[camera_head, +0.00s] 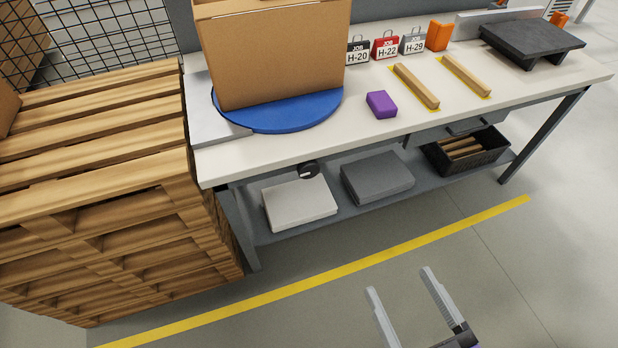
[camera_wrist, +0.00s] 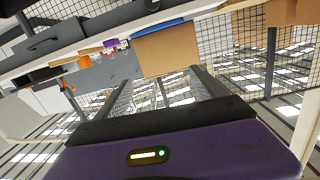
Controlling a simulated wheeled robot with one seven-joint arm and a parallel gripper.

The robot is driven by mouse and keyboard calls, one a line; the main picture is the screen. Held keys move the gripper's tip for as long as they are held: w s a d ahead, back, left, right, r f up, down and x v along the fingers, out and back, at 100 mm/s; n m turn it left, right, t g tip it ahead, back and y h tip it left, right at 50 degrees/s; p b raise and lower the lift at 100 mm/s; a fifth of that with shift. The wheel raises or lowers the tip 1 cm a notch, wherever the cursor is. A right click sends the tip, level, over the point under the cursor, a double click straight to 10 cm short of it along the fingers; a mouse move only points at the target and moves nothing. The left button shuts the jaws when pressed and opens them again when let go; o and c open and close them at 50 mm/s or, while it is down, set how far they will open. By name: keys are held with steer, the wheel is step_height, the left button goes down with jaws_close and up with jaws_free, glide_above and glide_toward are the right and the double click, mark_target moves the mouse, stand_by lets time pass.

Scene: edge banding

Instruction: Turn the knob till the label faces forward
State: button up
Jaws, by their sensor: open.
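A black round knob (camera_head: 308,170) with a small light mark sticks out at the bench's front edge, below a blue turntable (camera_head: 290,117). A large brown cardboard box (camera_head: 275,55) stands on the turntable. No label shows on the box faces visible in the head view. The box also seems to show in the wrist view (camera_wrist: 168,48). My gripper (camera_head: 399,280) is open and empty, in front of the bench, right of the knob and well apart from it. Its two fingers also show in the wrist view (camera_wrist: 160,78).
The bench (camera_head: 390,130) holds a purple block (camera_head: 381,104), two wooden strips (camera_head: 416,86), job tags (camera_head: 386,46) and a dark stand (camera_head: 530,40). Pallets (camera_head: 90,150) are stacked at left. Boxes (camera_head: 300,203) and a black bin (camera_head: 468,152) sit on the lower shelf. Floor in front is clear.

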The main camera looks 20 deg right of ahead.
steer(key=w+f+m+t+b, duration=0.1)
steer(key=w+f+b, duration=0.2)
steer(key=w+f, duration=0.35)
steer(key=w+f+t+b, duration=0.1)
steer(key=w+f+b, duration=0.25)
steer(key=w, duration=0.55)
steer(key=b, duration=0.4)
glide_toward(310, 173)
step_height(310, 173, up, 6)
steer(key=d, duration=0.1)
steer(key=w+f, duration=0.1)
steer(key=w, duration=0.2)
steer(key=w+f+n, duration=0.1)
steer(key=w+f, duration=0.1)
steer(key=w, duration=0.2)
steer(key=w+f+n+g, duration=0.1)
steer(key=w+f, duration=0.1)
steer(key=w, duration=0.2)
steer(key=shift+a, duration=0.4)
steer(key=c, duration=1.3)
